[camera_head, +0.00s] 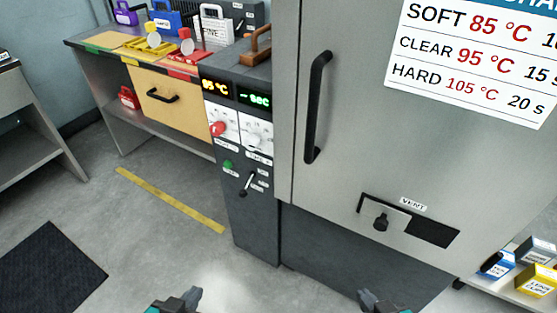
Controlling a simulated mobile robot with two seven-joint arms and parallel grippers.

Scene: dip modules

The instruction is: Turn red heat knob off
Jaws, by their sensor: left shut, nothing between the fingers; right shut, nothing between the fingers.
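The red heat knob (219,128) sits on the left of a white panel on the dark control column (262,220). Its exact pointer angle is too small to tell. The display above it (215,87) reads about 95 °C in orange. A white knob (256,139) is beside it, under a green display (254,98) that reads "- SEC". My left gripper (193,296) is shut and empty at the bottom edge. My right gripper (368,298) is shut and empty at the bottom edge. Both are well apart from the knob.
A steel cabinet (350,190) with a black door handle (316,108) and a vent slider (381,221) stands right of the column. A workbench (85,50) with a wooden drawer (180,118) stands left. A green button (228,164) and lever (246,184) are below the knobs. Open floor lies in front.

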